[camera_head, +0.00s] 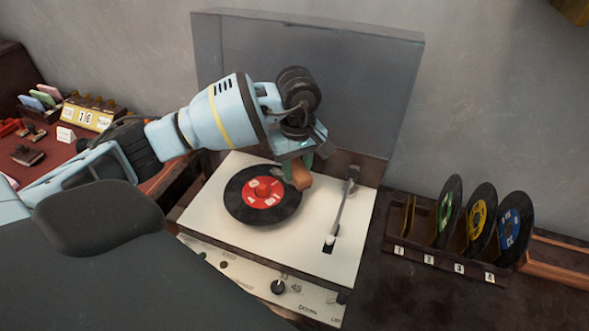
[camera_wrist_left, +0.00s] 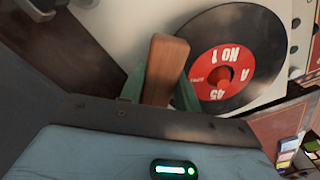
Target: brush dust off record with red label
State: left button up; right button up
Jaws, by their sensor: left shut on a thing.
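The black record with a red label (camera_head: 250,212) lies flat on the white turntable, and it also shows in the left wrist view (camera_wrist_left: 252,92). The label carries white print. My left gripper (camera_head: 300,160) is shut on a brown wooden brush (camera_head: 300,178). The brush shows as a wooden block between the greenish fingers in the left wrist view (camera_wrist_left: 166,66). It is at the record's upper right edge in the head view. Its underside is hidden, so I cannot tell whether it touches the record. My right gripper is not in view.
The turntable (camera_head: 215,240) has a tonearm (camera_head: 340,210) right of the record and a raised clear lid (camera_head: 370,90) behind. A rack (camera_head: 440,262) with green, yellow and blue-labelled records (camera_head: 514,228) stands to the right. A red desk with small items is at the left.

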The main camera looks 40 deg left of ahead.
aim_at(277, 180)
pick_arm(q)
jog(key=shift+w+a+f, duration=0.1)
jog(key=shift+a, duration=0.55)
jog(key=shift+s+a, duration=0.15)
jog(key=shift+s, duration=0.65)
jog(key=shift+s+a+p, duration=0.15)
jog(key=shift+s+p, duration=0.3)
jog(key=shift+s, duration=0.75)
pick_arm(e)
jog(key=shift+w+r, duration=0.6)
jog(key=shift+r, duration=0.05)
pick_arm(q)
jog(key=shift+a, duration=0.15)
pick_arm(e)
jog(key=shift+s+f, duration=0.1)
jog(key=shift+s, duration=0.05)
pick_arm(q)
jog(key=shift+w+a, duration=0.15)
jog(key=shift+a, duration=0.35)
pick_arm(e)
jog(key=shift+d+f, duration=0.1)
pick_arm(q)
jog(key=shift+w, duration=0.1)
